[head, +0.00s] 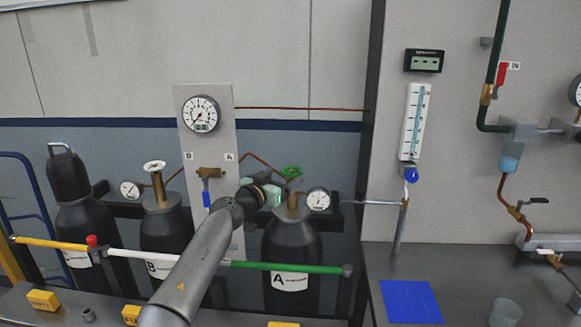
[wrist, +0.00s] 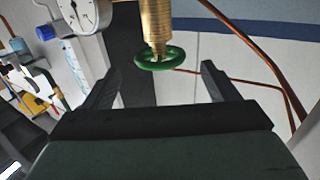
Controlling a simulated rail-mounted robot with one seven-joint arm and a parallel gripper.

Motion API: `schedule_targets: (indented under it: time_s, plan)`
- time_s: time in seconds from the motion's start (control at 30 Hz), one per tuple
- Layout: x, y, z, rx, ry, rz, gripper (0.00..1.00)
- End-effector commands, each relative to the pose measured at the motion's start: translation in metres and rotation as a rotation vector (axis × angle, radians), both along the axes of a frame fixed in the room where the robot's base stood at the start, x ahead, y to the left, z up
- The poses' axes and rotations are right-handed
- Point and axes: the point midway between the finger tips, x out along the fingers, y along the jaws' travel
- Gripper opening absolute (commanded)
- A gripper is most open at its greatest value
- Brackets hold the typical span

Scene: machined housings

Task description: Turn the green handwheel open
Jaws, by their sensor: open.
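The green handwheel (head: 292,171) sits on top of the brass valve (head: 293,202) of the black cylinder marked A (head: 291,245). In the wrist view the green handwheel (wrist: 160,57) appears between the two fingertips and beyond them, on its brass stem (wrist: 155,20). My gripper (wrist: 158,78) is open and empty, its fingers spread to either side of the wheel's line. In the head view my gripper (head: 274,195) is just left of the wheel and slightly lower; its fingertips are hard to make out there. I cannot tell whether any finger touches the wheel.
A pressure gauge (head: 318,200) is right of the valve. Copper pipe (head: 262,162) runs behind it to the panel (head: 222,130). Cylinder B (head: 165,225) with a white handwheel (head: 154,167) stands left. A green-and-white rail (head: 290,267) crosses in front of the cylinders.

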Motion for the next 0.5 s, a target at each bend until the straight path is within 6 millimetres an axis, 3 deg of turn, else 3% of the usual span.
schedule_targets:
  time_s: [0.2, 0.5]
  plan:
    - [0.033, -0.017, 0.002, -0.002, 0.001, 0.000, 0.81]
    - [0.047, -0.024, 0.000, 0.000, 0.000, 0.001, 0.81]
